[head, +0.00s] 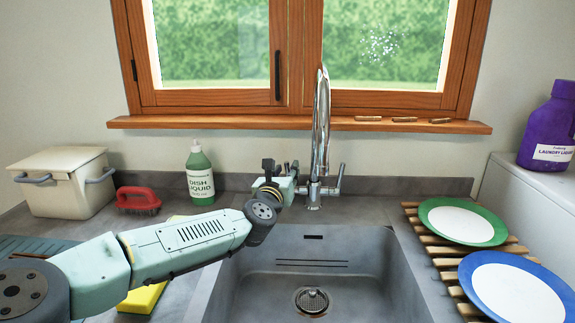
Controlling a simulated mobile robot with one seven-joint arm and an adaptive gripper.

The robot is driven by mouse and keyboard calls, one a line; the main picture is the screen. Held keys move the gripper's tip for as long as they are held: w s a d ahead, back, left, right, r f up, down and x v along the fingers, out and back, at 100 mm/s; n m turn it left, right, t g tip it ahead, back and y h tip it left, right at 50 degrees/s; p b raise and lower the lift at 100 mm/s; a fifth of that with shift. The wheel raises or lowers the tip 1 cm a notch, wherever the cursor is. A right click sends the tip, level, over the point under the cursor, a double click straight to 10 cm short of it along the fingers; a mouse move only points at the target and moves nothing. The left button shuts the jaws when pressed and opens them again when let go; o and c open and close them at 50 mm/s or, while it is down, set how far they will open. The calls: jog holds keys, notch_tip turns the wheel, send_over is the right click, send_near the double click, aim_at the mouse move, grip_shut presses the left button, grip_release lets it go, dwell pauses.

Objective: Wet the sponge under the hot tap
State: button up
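The chrome tap (320,125) stands upright behind the sink, with a lever (339,178) on its right side. Its left side is partly hidden by my gripper (279,167), which is close to the tap's left lever. I cannot tell whether it touches the lever or whether its fingers are open or shut. A yellow sponge (143,299) lies on the counter left of the sink, partly hidden under my arm. The grey sink (385,285) is empty, with a round drain (311,300) in its floor. No water shows from the tap.
A green dish liquid bottle (200,178), a red brush (137,200) and a cream bin (62,185) stand at the back left. A wooden rack (441,262) on the right holds a green-rimmed plate (462,222) and a blue-rimmed plate (515,292).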

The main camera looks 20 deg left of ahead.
jog(key=shift+w+a, duration=0.1)
jog(key=shift+w, duration=0.95)
grip_shut()
